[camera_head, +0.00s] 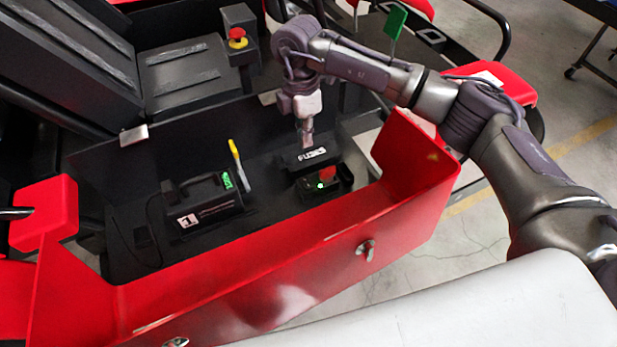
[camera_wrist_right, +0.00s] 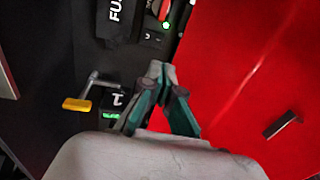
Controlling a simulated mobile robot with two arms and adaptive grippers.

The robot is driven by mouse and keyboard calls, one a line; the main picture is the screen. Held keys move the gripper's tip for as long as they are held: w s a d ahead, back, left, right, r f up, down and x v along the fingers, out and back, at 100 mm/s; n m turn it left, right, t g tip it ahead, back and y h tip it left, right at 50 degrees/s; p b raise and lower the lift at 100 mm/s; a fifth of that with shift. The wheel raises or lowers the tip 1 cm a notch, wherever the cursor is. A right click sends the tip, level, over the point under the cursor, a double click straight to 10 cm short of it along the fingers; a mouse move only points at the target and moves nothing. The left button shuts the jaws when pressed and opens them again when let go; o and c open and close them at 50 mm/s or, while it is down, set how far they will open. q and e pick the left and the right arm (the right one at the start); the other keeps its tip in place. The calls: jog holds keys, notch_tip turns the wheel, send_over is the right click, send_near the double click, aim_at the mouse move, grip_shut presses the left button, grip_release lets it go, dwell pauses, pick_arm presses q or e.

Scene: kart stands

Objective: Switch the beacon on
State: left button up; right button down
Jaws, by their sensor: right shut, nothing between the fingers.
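My right gripper (camera_head: 307,140) points down into the red kart's black tray, by the far edge of the black "FUSES" cover (camera_head: 313,156). Its fingertips meet with nothing between them, as the right wrist view (camera_wrist_right: 160,68) shows. In front of the cover is a small black switch box (camera_head: 335,190) with a red switch (camera_head: 327,174) and a lit green lamp (camera_head: 320,185). The lamp also shows in the wrist view (camera_wrist_right: 166,25). No part is plainly marked as the beacon. I cannot tell whether the fingertips touch anything. My left gripper is out of view.
A black handled box (camera_head: 207,212) marked "1" has a green display. A yellow-handled lever (camera_head: 237,158) stands beside it. A red emergency button (camera_head: 237,38) is at the back. The kart's red side wall (camera_head: 300,250) encloses the tray, with a latch (camera_head: 366,249) outside.

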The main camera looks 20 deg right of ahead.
dwell(0.3)
jog(key=p, duration=0.5)
send_near(309, 186)
jog(key=f, duration=0.6)
jog(key=shift+s+d+f, duration=0.1)
jog(key=shift+s+f, duration=0.05)
jog(key=shift+s, duration=0.25)
jog(key=shift+f, duration=0.55)
